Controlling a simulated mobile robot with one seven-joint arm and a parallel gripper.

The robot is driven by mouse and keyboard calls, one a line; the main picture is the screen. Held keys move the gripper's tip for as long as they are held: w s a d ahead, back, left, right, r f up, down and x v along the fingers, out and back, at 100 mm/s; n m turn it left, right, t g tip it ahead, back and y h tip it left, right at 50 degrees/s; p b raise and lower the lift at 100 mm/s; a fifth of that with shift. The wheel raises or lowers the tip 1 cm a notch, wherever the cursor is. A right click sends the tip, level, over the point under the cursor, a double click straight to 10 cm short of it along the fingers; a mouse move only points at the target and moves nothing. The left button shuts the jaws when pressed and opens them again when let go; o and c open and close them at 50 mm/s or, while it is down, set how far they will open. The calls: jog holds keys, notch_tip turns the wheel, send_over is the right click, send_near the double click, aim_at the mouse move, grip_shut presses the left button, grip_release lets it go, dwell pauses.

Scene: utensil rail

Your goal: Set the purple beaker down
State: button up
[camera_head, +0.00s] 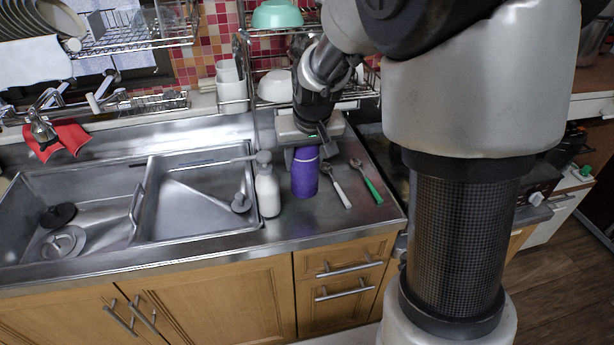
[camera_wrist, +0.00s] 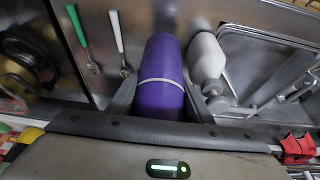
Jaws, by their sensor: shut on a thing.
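The purple beaker (camera_head: 305,178) has a light band around it and stands upright over the steel counter (camera_head: 309,215), right of the sink. I cannot tell if its base touches the counter. My gripper (camera_head: 306,151) reaches down from above and is shut on the upper part of the beaker. In the wrist view the purple beaker (camera_wrist: 162,75) lies between the two fingers of my gripper (camera_wrist: 160,105), and its far end points to the counter.
A white pump bottle (camera_head: 267,190) stands close left of the beaker. A white-handled utensil (camera_head: 338,186) and a green-handled utensil (camera_head: 368,182) lie to its right. The sink (camera_head: 195,200) is left. A wire rack (camera_head: 262,45) with bowls rises behind. The counter in front is clear.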

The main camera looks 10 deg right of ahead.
aim_at(305, 176)
jog(key=shift+f+b, duration=0.35)
jog(key=shift+f, duration=2.2)
jog(key=shift+f, duration=0.2)
jog(key=o, duration=1.6)
